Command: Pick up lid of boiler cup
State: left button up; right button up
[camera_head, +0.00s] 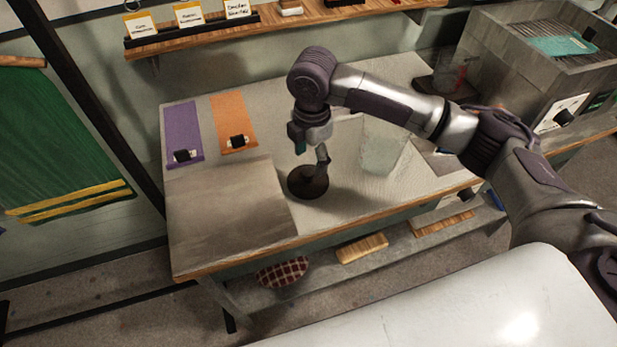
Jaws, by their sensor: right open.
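A dark, round, brown-black piece (306,183) sits on the table, near the front edge of its middle part. It looks like the boiler cup or its lid, but I cannot tell the two apart. My right gripper (311,156) points down just above it, with its fingers apart. One finger overlaps the dark piece in the view, and I cannot tell whether they touch. The gripper hides part of the piece's far side. My left gripper is out of view.
The table (240,250) also holds a purple cloth (181,128), an orange cloth (233,115) and a translucent pale block-like container (384,150). A grey crate (490,60) stands at right. A wooden shelf (290,30) hangs behind.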

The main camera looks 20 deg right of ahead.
aim_at(309, 171)
jog(key=shift+w+f, duration=0.2)
jog(key=shift+f, duration=0.5)
jog(key=shift+w+f, duration=0.2)
jog(key=shift+f, duration=0.1)
notch_tip(309, 171, down, 3)
jog(key=shift+a+r+p, duration=0.1)
jog(key=shift+r+p, duration=0.1)
jog(key=shift+p, duration=0.5)
notch_tip(309, 171, down, 2)
jog(key=shift+w+f, duration=0.1)
jog(key=shift+w, duration=0.05)
jog(key=shift+f, duration=0.25)
jog(key=shift+c, duration=0.7)
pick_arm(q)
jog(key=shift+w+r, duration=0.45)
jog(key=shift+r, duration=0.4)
pick_arm(e)
grip_shut()
